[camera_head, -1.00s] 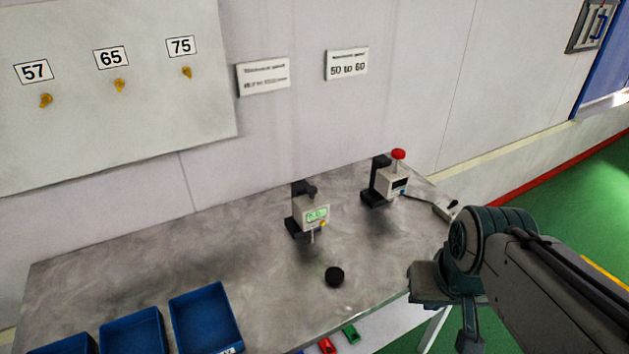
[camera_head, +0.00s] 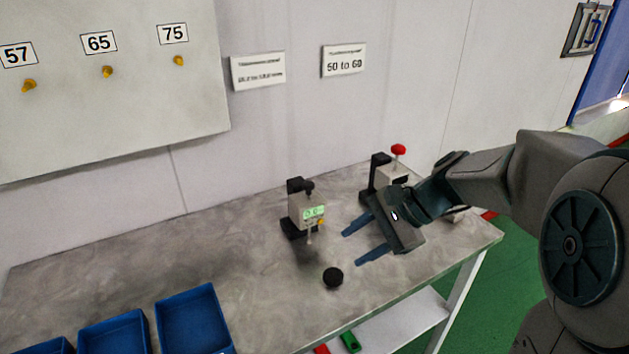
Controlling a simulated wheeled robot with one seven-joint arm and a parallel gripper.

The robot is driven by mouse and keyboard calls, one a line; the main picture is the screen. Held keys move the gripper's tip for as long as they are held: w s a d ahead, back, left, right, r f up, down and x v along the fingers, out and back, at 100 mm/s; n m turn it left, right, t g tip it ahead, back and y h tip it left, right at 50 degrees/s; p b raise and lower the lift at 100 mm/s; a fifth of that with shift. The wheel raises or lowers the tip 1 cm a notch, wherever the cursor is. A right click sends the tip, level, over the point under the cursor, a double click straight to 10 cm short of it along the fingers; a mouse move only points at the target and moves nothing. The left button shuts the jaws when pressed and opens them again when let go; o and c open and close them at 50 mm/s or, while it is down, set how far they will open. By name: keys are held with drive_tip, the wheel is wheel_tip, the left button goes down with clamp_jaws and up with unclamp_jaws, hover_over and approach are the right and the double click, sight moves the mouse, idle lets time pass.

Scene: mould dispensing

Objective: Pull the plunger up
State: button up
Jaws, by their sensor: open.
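A gauge (camera_head: 308,212) with a green lit display stands on the grey table, on a black stand. Its dark plunger knob (camera_head: 309,187) is at the top and a thin metal stem (camera_head: 309,237) points down below the body. A second gauge (camera_head: 391,172) with a red knob (camera_head: 398,150) stands to the right, partly hidden behind my gripper. My gripper (camera_head: 358,243) is open and empty, with its two blue-grey fingers pointing left toward the first gauge. A gap shows between the fingers and that gauge.
A black round disc (camera_head: 333,277) lies on the table (camera_head: 240,255) in front of the first gauge. Blue trays (camera_head: 193,318) stand at the front left. A wall panel (camera_head: 110,130) with numbered hooks and two signs (camera_head: 344,61) are behind. The table's left middle is clear.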

drive_tip(key=w+a+f+m+t+y+b, duration=0.1)
drive_tip(key=w+f+m+y+b, duration=0.15)
drive_tip(key=w+m+y, duration=0.45)
drive_tip(key=m+t+y+b, duration=0.2)
drive_tip(key=t, duration=0.1)
approach(308, 183)
drive_tip(key=x, duration=1)
drive_tip(key=shift+s+f+p, duration=0.1)
drive_tip(key=shift+f+p, duration=0.1)
drive_tip(key=shift+p, duration=0.1)
